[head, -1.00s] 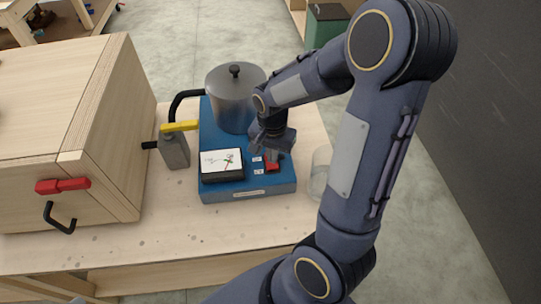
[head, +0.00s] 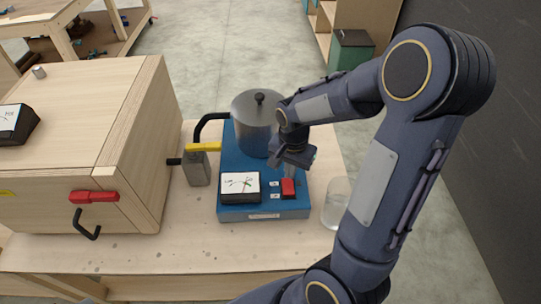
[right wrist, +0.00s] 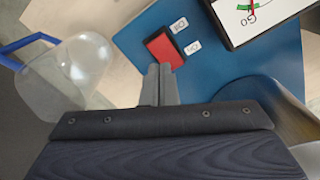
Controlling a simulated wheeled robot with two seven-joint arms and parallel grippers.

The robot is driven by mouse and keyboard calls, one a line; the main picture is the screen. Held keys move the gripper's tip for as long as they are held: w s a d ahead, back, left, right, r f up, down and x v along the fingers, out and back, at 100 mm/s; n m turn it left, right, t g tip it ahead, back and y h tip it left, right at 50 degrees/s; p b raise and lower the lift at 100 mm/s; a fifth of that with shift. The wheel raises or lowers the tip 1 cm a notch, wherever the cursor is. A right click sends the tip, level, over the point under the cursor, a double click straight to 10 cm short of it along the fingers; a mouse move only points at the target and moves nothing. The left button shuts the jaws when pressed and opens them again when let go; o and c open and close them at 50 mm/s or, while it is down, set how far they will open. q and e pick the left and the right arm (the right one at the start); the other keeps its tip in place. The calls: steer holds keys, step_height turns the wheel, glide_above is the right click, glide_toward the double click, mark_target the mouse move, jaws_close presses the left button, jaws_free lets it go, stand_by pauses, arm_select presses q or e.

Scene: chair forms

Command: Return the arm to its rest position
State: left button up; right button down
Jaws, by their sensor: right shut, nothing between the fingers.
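My right arm comes in from the right in the head view. Its gripper (head: 292,168) is shut and empty, a little above the blue base (head: 235,160), near the red switch (head: 288,188). In the right wrist view the shut fingers (right wrist: 159,82) point toward the red switch (right wrist: 165,50), with a gap that I cannot judge exactly. The switch sits beside two small white labels and a gauge (right wrist: 250,18) on the blue base. My left gripper is not in view.
A metal pot (head: 258,110) stands on the blue base behind the gripper. A clear beaker (head: 336,203) stands right of the base. A grey block valve (head: 197,168) with a yellow lever and a wooden cabinet (head: 150,130) with a red handle (head: 93,196) are to the left. The table's front strip is clear.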

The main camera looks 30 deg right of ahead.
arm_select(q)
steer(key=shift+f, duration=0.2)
arm_select(e)
steer(key=s+a+r+n+t+y, duration=0.3)
steer(key=s+a+r+n+t, duration=0.2)
steer(key=s+a+r+n, duration=0.5)
steer(key=s+r, duration=0.2)
steer(key=s, duration=0.1)
steer(key=shift+s+a+t+y, duration=0.15)
steer(key=shift+t+y, duration=0.15)
steer(key=shift+y, duration=0.1)
